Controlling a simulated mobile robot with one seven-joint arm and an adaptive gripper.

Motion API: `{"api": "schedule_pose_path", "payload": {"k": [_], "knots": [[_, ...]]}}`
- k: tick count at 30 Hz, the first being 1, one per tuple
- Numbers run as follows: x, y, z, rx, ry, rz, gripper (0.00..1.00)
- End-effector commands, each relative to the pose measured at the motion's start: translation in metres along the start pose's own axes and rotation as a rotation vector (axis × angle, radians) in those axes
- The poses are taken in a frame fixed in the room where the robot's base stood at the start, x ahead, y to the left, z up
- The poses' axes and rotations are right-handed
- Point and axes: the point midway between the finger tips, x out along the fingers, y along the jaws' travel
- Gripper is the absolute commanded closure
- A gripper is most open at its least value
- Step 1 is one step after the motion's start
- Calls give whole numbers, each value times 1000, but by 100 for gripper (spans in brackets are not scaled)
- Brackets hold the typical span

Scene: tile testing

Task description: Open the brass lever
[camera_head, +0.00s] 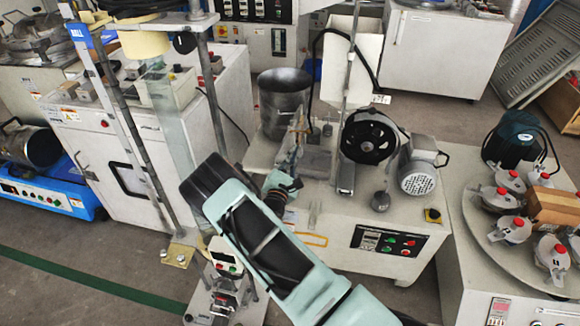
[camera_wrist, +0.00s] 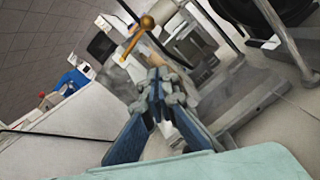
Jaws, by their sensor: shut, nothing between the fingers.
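The brass lever (camera_wrist: 147,22) shows in the wrist view as a round brass knob on a thin orange-brown rod that slants down to the left. It stands beyond my gripper's tips, slightly left of them, with a visible gap in the picture. My gripper (camera_wrist: 160,82) is shut and empty, its blue fingers meeting in the middle of the wrist view. In the head view my gripper (camera_head: 284,183) is partly hidden by my arm, in front of the metal cylinder machine. I cannot clearly make out the lever there.
A metal cylinder (camera_head: 284,100), a black wheel (camera_head: 369,137) and a motor (camera_head: 418,178) stand on the white machine (camera_head: 340,215). A round table at the right holds several red-capped pots (camera_head: 510,181). Uprights stand left of my arm. Floor is free at lower left.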

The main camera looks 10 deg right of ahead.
Motion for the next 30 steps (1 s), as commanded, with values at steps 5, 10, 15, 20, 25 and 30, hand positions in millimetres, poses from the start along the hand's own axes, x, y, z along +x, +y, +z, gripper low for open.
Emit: {"api": "schedule_pose_path", "payload": {"k": [5, 10, 15, 20, 25, 30], "knots": [[21, 1, 16, 1, -2, 0, 100], [25, 0, 33, -1, 0, 0, 100], [26, 0, 39, 0, 0, -1, 100], [26, 0, 39, 0, 1, 0, 100], [26, 0, 39, -1, 0, 0, 100], [25, 3, 38, -14, 1, 2, 100]]}}
